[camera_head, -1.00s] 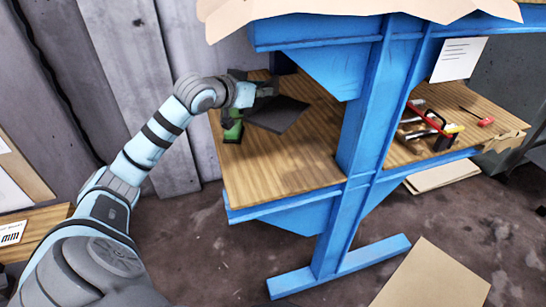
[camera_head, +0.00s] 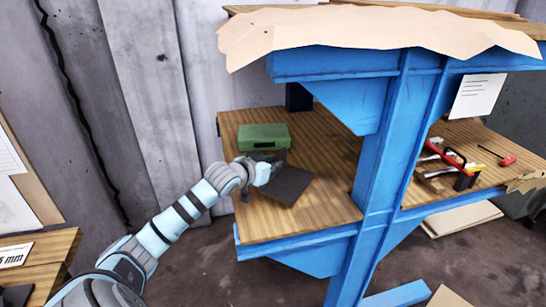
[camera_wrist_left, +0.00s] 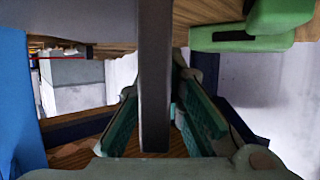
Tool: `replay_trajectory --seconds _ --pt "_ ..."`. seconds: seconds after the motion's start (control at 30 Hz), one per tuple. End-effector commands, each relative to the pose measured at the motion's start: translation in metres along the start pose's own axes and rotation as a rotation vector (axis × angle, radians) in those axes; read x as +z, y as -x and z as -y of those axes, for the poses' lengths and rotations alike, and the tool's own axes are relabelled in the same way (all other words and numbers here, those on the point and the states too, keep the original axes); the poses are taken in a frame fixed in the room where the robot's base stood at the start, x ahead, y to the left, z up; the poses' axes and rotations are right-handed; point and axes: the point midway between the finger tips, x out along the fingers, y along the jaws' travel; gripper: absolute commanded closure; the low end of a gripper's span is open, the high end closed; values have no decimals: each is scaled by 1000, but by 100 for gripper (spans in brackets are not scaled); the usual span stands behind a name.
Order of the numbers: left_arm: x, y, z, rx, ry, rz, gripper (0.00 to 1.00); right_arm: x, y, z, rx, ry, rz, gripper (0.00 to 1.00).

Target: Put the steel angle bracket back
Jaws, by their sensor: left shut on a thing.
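The steel angle bracket (camera_head: 290,186) shows as a dark grey plate over the left part of the wooden shelf. My left gripper (camera_head: 262,173) is shut on it, in front of the green box. In the left wrist view the bracket (camera_wrist_left: 155,75) is a grey upright bar between the green-padded fingers of the left gripper (camera_wrist_left: 160,115). I cannot tell whether the bracket touches the shelf; its far side is partly hidden by the gripper. My right gripper is not in view.
A green box (camera_head: 263,132) stands on the wooden shelf (camera_head: 325,205) just behind the gripper. A blue post (camera_head: 378,160) rises to the right, with a blue upper level overhead. Red-handled tools (camera_head: 445,155) lie beyond the post. Shelf to the bracket's right is clear.

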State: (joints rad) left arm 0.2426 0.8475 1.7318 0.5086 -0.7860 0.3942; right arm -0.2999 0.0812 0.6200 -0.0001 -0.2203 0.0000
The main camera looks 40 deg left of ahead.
Motion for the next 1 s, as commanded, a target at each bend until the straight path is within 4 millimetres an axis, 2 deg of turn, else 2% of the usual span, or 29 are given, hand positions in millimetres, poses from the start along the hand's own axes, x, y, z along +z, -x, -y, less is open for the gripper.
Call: replay_trajectory --seconds 0.2,0.47,0.5,0.6,0.63,1.0 --pt "33 -14 -1 4 1 -8 100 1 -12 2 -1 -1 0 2" --pt "38 -16 -1 3 0 -8 100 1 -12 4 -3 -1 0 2" --pt "43 -17 0 0 1 4 89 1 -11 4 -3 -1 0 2" --pt "43 -17 0 0 1 4 73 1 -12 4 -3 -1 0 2" --pt "43 -17 0 0 1 4 70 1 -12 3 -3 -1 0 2" --pt "42 -12 1 -1 -1 3 70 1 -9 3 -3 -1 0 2"
